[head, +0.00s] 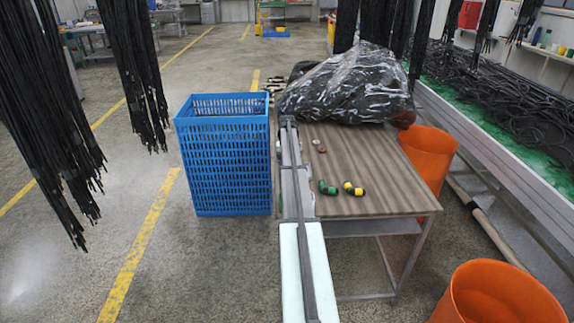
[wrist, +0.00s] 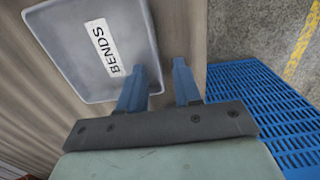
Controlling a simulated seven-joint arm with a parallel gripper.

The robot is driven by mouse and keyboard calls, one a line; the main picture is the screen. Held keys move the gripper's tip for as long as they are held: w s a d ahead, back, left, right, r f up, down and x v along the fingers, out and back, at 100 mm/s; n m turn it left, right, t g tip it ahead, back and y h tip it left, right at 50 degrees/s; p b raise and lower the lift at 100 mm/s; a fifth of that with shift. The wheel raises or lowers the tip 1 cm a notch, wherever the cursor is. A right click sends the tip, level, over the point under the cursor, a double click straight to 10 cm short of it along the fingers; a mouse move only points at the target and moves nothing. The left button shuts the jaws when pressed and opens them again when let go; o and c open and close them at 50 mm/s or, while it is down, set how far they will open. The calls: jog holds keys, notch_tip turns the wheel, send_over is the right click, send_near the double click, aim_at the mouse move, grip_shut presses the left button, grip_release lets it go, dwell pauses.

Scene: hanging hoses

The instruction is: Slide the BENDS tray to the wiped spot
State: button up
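The BENDS tray (wrist: 72,48) is a shallow grey tray with a white label reading BENDS (wrist: 102,47). It lies on the brown striped table top in the wrist view and looks empty where I see it. My gripper (wrist: 160,78) has two blue fingers standing apart with nothing clearly held between them. One finger overlaps the tray's near right corner in the picture; the other is outside its rim. I cannot tell whether they touch it. In the head view my arm covers the table's left edge, and I cannot make out the tray or fingers. No wiped spot is distinguishable.
On the table (head: 370,165) lie a green fitting (head: 327,187), a yellow fitting (head: 353,188) and small round pieces (head: 319,146). A plastic-covered black heap (head: 345,88) fills its back. A blue crate (head: 223,155) stands left; orange bins (head: 428,155) stand right. Black hoses hang above.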

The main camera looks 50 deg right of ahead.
notch_tip(320, 180, up, 14)
dwell(0.6)
jog(key=shift+f, duration=0.15)
dwell(0.4)
